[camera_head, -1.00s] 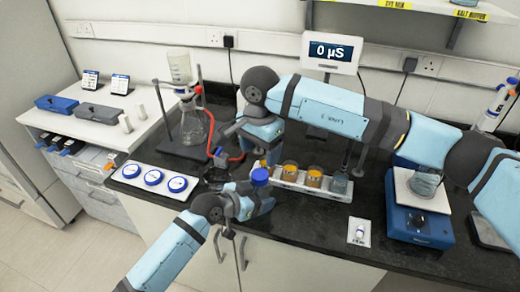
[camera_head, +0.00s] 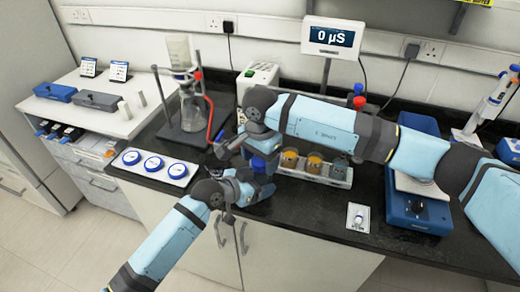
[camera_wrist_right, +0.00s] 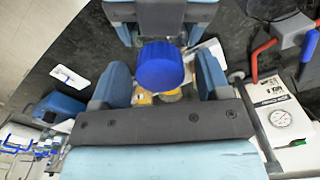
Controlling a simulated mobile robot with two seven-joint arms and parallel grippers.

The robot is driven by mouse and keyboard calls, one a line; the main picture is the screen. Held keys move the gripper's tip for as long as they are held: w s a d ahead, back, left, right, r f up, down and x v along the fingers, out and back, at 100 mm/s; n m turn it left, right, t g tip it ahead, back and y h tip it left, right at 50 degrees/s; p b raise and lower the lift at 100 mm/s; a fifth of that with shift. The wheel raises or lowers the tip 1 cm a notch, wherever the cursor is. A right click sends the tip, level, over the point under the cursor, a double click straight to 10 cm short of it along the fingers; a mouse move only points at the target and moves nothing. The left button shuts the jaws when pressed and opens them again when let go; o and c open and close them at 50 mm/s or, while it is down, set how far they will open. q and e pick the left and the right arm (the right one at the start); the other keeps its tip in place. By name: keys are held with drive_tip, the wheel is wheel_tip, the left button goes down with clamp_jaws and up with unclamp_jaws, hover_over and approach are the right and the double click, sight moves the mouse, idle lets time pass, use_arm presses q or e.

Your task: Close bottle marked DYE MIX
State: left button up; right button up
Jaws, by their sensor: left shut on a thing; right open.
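A round blue cap (camera_head: 258,163) shows at my left gripper (camera_head: 256,181), which is shut on a bottle, mostly hidden by the fingers. In the right wrist view the blue cap (camera_wrist_right: 160,66) lies between the two fingers of my open right gripper (camera_wrist_right: 160,88), with clear gaps on both sides. My left gripper (camera_wrist_right: 160,22) is just beyond it there. In the head view my right gripper (camera_head: 246,146) is just above and beside the cap. The DYE MIX marking cannot be read, and whether the cap sits fully down cannot be told.
A white rack (camera_head: 345,178) with several beakers stands just right of the grippers. A white strip (camera_head: 116,169) with three blue round caps lies to the left. A stand with a flask (camera_head: 192,108) and red tubing is behind. A blue scale (camera_head: 415,212) stands right.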

drive_tip(key=shift+f, duration=0.2)
drive_tip(key=shift+c, duration=0.5)
drive_tip(key=c, duration=0.8)
drive_tip(key=m, duration=0.6)
drive_tip(key=shift+m, duration=0.3)
drive_tip(key=shift+c, duration=0.2)
drive_tip(key=o, duration=1)
